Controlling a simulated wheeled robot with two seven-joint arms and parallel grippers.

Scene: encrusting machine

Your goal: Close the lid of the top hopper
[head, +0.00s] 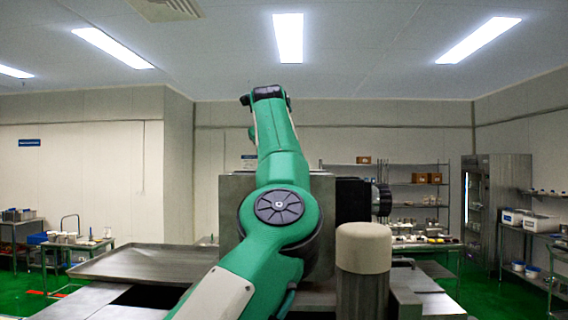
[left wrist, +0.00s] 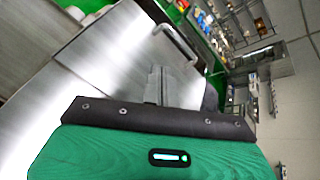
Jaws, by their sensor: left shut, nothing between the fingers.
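The grey metal encrusting machine (head: 235,195) stands in front of me, with a box-like upper part behind my green left arm. In the left wrist view a flat metal plate (left wrist: 112,48), apparently the hopper lid, has a bar handle (left wrist: 178,42) near its edge. My left gripper (left wrist: 155,82) is shut and empty, with its fingers over or close to the plate, below the handle in the picture. I cannot tell whether they touch it. In the head view my arm covers much of the machine's top, and neither the fingers nor the lid can be made out. My right gripper is out of view.
A flat metal tray (head: 140,262) extends from the machine's left. A beige-topped cylinder (head: 363,250) stands close on the right. Benches (head: 75,245) and shelves (head: 415,185) stand farther off along the walls. The space above the machine beside my arm is free.

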